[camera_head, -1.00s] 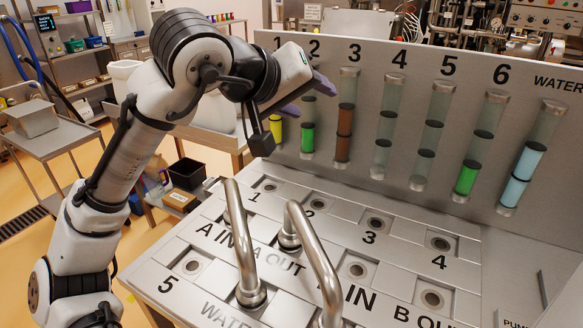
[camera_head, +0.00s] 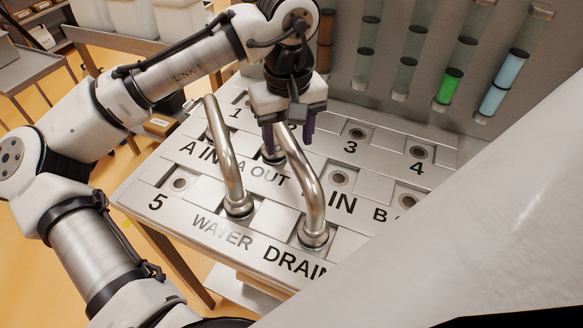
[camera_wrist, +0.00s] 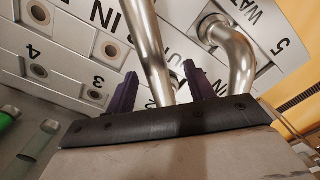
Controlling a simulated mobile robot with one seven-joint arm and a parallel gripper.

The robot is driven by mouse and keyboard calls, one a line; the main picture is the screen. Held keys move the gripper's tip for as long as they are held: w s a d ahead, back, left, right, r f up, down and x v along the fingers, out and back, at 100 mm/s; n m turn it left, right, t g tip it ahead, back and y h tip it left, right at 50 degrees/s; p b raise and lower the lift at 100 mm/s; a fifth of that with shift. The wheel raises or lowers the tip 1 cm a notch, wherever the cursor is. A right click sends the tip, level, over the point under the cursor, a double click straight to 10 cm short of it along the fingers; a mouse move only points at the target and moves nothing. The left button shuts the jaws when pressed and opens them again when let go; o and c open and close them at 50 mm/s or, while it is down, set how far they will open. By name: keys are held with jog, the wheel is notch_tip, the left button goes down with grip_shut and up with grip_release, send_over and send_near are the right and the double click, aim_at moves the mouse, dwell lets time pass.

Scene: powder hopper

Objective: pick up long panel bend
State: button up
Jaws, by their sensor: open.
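Two bent steel pipes stand on the slanted panel (camera_head: 370,165). The right bend (camera_head: 300,175) runs from by A OUT to DRAIN; the left bend (camera_head: 226,155) comes down at WATER. I cannot tell by length which one is the long panel bend. My gripper (camera_head: 288,142) is open, pointing down over the upper part of the right bend. In the wrist view, the right bend (camera_wrist: 150,45) passes between the two purple fingers (camera_wrist: 160,75), with gaps on both sides. The left bend (camera_wrist: 232,45) lies outside them. The right bend's upper end is partly hidden by my gripper.
Ports labelled 3 (camera_head: 355,132), 4 (camera_head: 420,153) and 5 (camera_head: 180,183) are open. Sight tubes, one with green liquid (camera_head: 449,86), stand on the back wall behind the panel. The left bend is close beside my gripper.

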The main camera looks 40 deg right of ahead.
jog(key=shift+s+d+f+p, duration=0.15)
jog(key=shift+f+p, duration=0.2)
jog(key=shift+f, duration=1.05)
jog(key=shift+w+d+f+p, duration=0.1)
jog(key=shift+f+p, duration=0.25)
jog(key=shift+f, duration=1)
grip_shut()
jog(key=shift+r, duration=0.1)
